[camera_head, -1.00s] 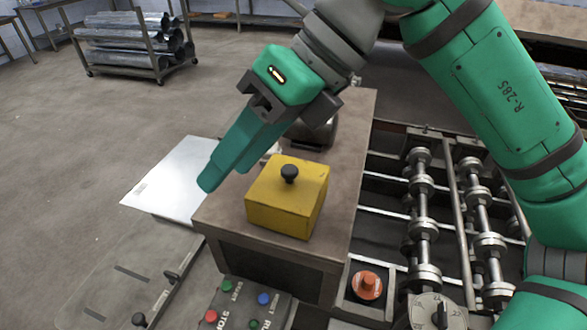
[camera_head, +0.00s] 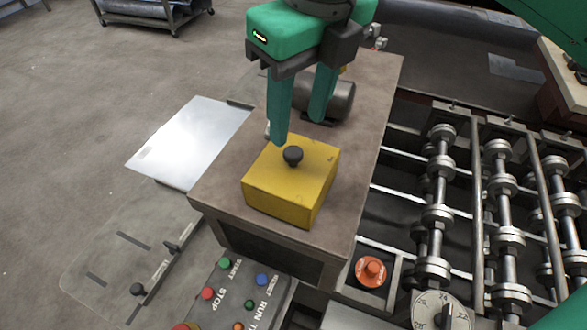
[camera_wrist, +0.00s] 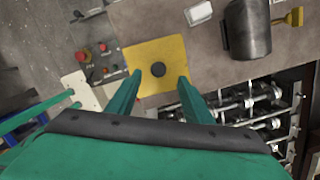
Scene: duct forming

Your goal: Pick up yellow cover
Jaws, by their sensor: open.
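The yellow cover (camera_head: 290,183) is a box-shaped lid with a round black knob (camera_head: 292,155) on top. It sits on the brown machine cabinet (camera_head: 225,185). My gripper (camera_head: 300,132) is open and empty, with its green fingers pointing down just behind and above the cover. In the wrist view the yellow cover (camera_wrist: 157,52) lies ahead of the fingertips (camera_wrist: 160,76), with its knob (camera_wrist: 157,70) between the two finger lines. I see no contact with the knob.
A dark cylinder (camera_head: 338,100) lies on the cabinet behind the cover. Roller shafts (camera_head: 438,200) run along the right. An orange knob (camera_head: 371,270) and a button panel (camera_head: 240,290) are in front. A pale metal sheet (camera_head: 185,140) is at left.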

